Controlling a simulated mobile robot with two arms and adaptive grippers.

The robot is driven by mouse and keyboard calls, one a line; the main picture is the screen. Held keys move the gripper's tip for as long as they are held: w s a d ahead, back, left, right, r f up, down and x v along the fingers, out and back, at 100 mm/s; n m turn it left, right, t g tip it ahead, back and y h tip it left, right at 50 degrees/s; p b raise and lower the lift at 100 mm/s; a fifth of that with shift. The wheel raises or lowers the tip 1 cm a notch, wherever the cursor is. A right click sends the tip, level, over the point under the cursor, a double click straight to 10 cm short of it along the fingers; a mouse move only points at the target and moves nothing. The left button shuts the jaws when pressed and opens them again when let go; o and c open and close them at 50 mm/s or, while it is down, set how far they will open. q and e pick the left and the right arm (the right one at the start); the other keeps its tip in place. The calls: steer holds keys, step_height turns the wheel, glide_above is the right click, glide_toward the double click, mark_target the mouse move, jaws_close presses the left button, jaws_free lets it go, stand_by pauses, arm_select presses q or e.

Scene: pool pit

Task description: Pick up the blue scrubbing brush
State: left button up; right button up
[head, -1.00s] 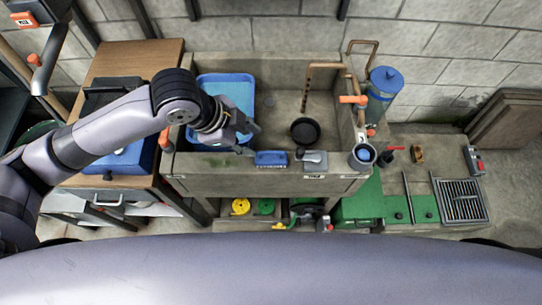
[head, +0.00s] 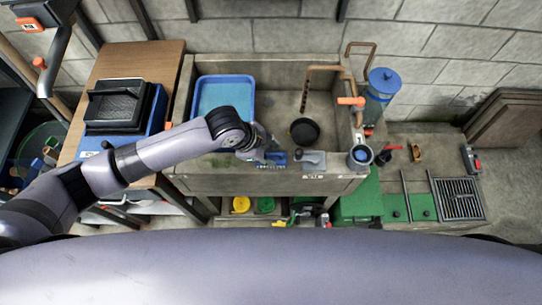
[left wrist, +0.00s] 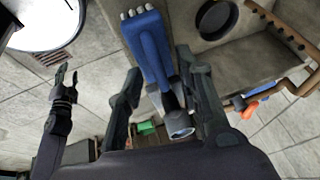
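The blue scrubbing brush (head: 271,161) lies on the front ledge of the stone sink. In the left wrist view the blue brush (left wrist: 149,45) points up the picture, with pale bristle tufts at its far end. My left gripper (head: 266,144) is just above and behind it in the head view, partly covering it. In the left wrist view my left gripper (left wrist: 160,62) is open, with its fingers on either side of the brush; I cannot tell whether they touch it. My right gripper (left wrist: 66,75) shows at the left of that view, open and empty, away from the sink.
A copper pipe (head: 322,69) rises behind the pan.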

arm_select(q)
steer(key=shift+c, duration=0.5)
jaws_close()
stand_by(0.3)
